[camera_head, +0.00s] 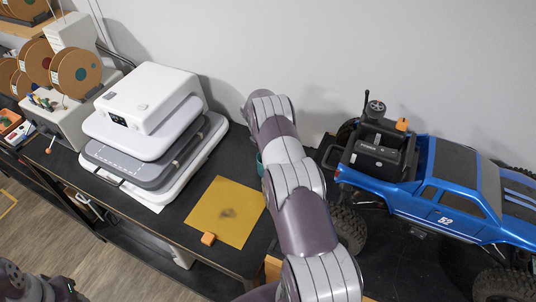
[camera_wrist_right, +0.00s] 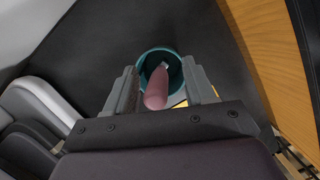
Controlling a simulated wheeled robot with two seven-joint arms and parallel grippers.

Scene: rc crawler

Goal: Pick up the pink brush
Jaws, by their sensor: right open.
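The pink brush (camera_wrist_right: 156,92) stands in a teal cup (camera_wrist_right: 146,64) in the right wrist view, its rounded pink end towards the camera. My right gripper (camera_wrist_right: 160,70) is open, with one finger on each side of the brush. Whether the fingers touch the brush or cup cannot be told. In the head view my right arm covers the brush and its own gripper; only a sliver of the teal cup (camera_head: 260,165) shows beside the arm. Part of my left arm and gripper (camera_head: 62,290) shows at the bottom left corner, its jaws unclear.
A white heat press (camera_head: 150,100) stands left of a yellow sheet (camera_head: 222,212) on the dark table. A small orange block (camera_head: 208,239) lies at the sheet's front edge. A blue RC truck (camera_head: 450,205) stands to the right of my arm. Filament spools (camera_head: 75,72) stand far left.

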